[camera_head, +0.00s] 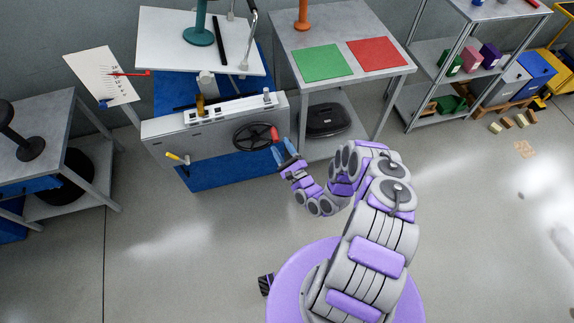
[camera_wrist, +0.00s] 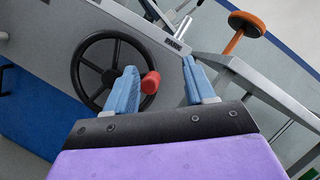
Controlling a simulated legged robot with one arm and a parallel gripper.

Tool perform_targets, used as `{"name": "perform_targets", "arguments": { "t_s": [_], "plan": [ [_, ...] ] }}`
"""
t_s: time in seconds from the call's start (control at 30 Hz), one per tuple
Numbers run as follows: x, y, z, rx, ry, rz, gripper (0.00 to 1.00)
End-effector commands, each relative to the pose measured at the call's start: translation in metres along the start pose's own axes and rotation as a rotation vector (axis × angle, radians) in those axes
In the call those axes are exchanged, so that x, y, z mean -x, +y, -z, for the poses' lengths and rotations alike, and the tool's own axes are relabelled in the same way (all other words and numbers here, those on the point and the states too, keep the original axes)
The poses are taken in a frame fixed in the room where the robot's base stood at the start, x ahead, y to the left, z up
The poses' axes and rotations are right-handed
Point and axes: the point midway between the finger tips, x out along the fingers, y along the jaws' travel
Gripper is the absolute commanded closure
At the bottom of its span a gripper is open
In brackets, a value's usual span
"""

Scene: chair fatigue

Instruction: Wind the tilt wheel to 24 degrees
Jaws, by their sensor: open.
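The black tilt wheel (camera_head: 252,137) is mounted on the front of the grey machine panel (camera_head: 205,143). In the wrist view the wheel (camera_wrist: 107,66) shows several spokes and a red knob (camera_wrist: 150,83) on its rim. The knob (camera_head: 275,134) is at the wheel's right side in the head view. My gripper (camera_head: 287,157) is just in front of it; its blue fingers are spread (camera_wrist: 160,75). The knob appears between the fingers in the wrist view, apart from the right one; contact with the left is unclear. A white scale board (camera_head: 97,82) with a red pointer (camera_head: 128,73) stands at left; its numbers are unreadable.
A small lever with a yellow part (camera_head: 178,158) sticks out from the panel's left. A grey table (camera_head: 338,25) with green and red mats is right of the machine. Another grey table (camera_head: 45,130) stands at left. The floor in front is clear.

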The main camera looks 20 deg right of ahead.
Motion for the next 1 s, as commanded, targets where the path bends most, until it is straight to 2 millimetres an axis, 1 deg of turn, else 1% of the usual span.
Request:
{"name": "perform_targets", "arguments": {
  "t_s": [0.03, 0.7, 1.0],
  "plan": [
    [0.005, 0.000, 0.001, -0.001, 0.004, 0.002, 0.46],
    [0.052, -0.002, -0.024, -0.001, 0.003, 0.001, 0.46],
    [0.067, -0.003, -0.033, 0.000, 0.000, 0.000, 0.46]
  ]
}}
